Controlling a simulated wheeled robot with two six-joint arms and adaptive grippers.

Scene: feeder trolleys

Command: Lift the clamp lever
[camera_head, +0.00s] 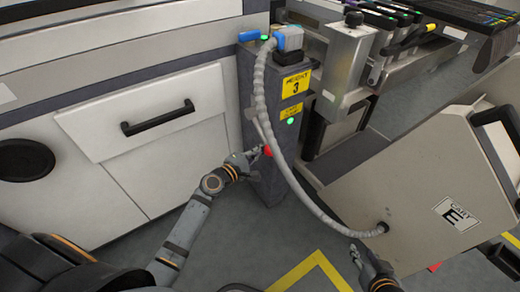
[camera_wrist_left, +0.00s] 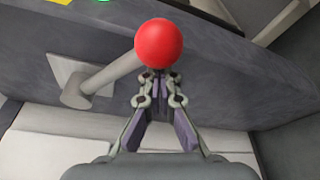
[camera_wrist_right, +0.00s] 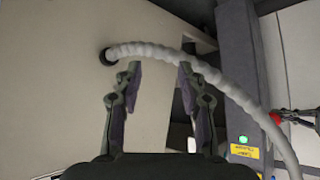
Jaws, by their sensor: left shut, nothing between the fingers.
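The clamp lever is a grey rod with a red ball knob (camera_head: 267,150) on the front of the grey post (camera_head: 262,178). In the left wrist view the red knob (camera_wrist_left: 158,43) is large, and its rod (camera_wrist_left: 108,77) runs down left to a pivot. My left gripper (camera_head: 252,155) is shut and empty, its fingertips close by the knob; the knob hides part of the tips, and I cannot tell whether they touch. My right gripper (camera_head: 360,252) is apart from the lever, near the hose. In the right wrist view its fingers (camera_wrist_right: 160,75) are open with nothing between them.
A grey corrugated hose (camera_head: 278,140) runs from a blue-grey plug (camera_head: 289,39) on the post to the tilted cart E (camera_head: 420,195). A white drawer cabinet (camera_head: 150,125) stands left. Yellow-marked floor (camera_head: 318,268) lies open below.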

